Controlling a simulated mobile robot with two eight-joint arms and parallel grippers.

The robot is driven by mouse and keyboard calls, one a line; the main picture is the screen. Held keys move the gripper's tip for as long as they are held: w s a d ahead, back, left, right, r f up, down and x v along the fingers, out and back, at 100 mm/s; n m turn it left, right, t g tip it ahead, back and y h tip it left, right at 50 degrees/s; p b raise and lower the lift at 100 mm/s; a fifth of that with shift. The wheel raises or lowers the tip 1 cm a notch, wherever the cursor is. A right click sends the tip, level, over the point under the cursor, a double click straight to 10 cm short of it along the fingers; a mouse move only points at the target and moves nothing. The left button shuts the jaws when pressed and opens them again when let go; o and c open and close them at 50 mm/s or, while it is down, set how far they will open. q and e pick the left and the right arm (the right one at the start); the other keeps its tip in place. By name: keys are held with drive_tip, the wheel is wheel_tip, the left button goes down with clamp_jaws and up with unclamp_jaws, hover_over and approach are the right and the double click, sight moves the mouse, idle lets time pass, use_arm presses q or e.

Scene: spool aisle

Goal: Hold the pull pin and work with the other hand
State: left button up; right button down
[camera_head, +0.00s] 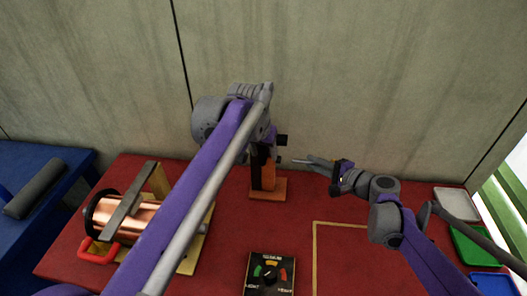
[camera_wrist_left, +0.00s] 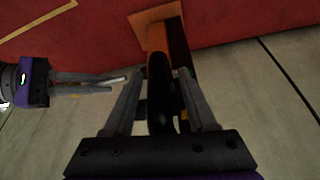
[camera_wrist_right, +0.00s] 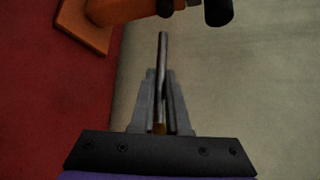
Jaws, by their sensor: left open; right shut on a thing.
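An orange stand with black parts (camera_head: 263,172) is upright on an orange base near the table's back edge; it also shows in the left wrist view (camera_wrist_left: 158,70). My left gripper (camera_wrist_left: 160,90) is open, its fingers on either side of the stand's black upper part; I cannot tell whether they touch it. In the head view my left arm partly hides this. My right gripper (camera_head: 318,163), right of the stand, is shut on a thin metal pin (camera_wrist_right: 162,62). The pin points towards the stand, its tip seemingly apart from it.
A copper spool (camera_head: 128,215) with a red handle lies at the table's left. A dial box (camera_head: 269,274) stands at the front middle. White (camera_head: 457,203), green and blue trays are at the right. A concrete wall (camera_head: 350,70) stands close behind the table.

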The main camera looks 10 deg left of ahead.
use_arm(q)
clamp_jaws()
idle(1.4)
